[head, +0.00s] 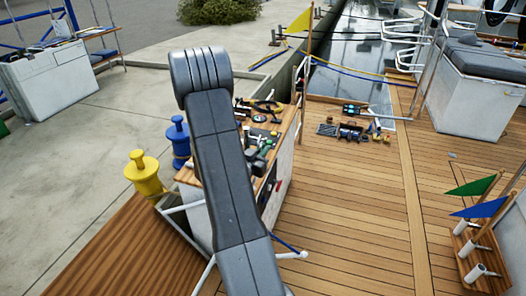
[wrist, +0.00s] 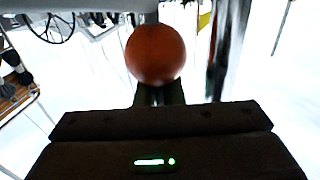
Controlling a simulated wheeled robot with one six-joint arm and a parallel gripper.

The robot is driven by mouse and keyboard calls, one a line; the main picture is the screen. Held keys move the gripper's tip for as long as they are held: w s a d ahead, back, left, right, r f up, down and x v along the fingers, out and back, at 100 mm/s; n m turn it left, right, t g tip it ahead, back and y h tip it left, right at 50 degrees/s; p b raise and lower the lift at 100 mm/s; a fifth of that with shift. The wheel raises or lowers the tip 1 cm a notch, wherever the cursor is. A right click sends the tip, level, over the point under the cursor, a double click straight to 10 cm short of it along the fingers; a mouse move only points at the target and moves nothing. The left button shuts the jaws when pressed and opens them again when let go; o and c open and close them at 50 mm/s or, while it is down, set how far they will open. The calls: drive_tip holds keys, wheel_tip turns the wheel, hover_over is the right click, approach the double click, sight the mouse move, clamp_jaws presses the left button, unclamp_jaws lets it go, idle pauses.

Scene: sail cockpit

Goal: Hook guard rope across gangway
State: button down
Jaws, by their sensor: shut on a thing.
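In the wrist view my gripper (wrist: 159,96) points at a round orange ball (wrist: 155,54), with its dark fingers closed right at the ball's underside. The fingers partly merge with the ball in shadow, so the exact grip is hard to see. In the head view my arm rises through the middle, and my gripper and the ball do not show. A blue and yellow rope (head: 350,72) runs along the deck's far edge; I cannot tell whether it is the guard rope. No hook is clear in either view.
A white cabinet with a cluttered top (head: 262,150) stands beside my arm. A yellow bollard (head: 144,175) and a blue bollard (head: 180,142) are to its left. A flag rack (head: 476,252) and a cushioned white box (head: 470,98) stand at right. The middle deck (head: 350,220) is clear.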

idle(0.3)
drive_tip(key=c, duration=1.5)
unclamp_jaws()
drive_tip(key=shift+o, duration=0.2)
drive_tip(key=shift+s, duration=0.1)
drive_tip(key=b+v, duration=0.1)
drive_tip(key=v, duration=1.2)
drive_tip(key=shift+s+a, duration=0.2)
drive_tip(key=shift+s, duration=0.05)
drive_tip(key=shift+w+r, duration=0.1)
drive_tip(key=p+x, duration=0.1)
drive_tip(key=x, duration=1.2)
drive_tip(key=shift+w+d, duration=0.1)
drive_tip(key=shift+d, duration=0.1)
drive_tip(key=shift+w+d+r, duration=0.1)
drive_tip(key=shift+w, duration=0.1)
drive_tip(key=shift+s+d+r+p, duration=0.1)
drive_tip(key=shift+s+p, duration=0.05)
drive_tip(key=shift+p, duration=0.3)
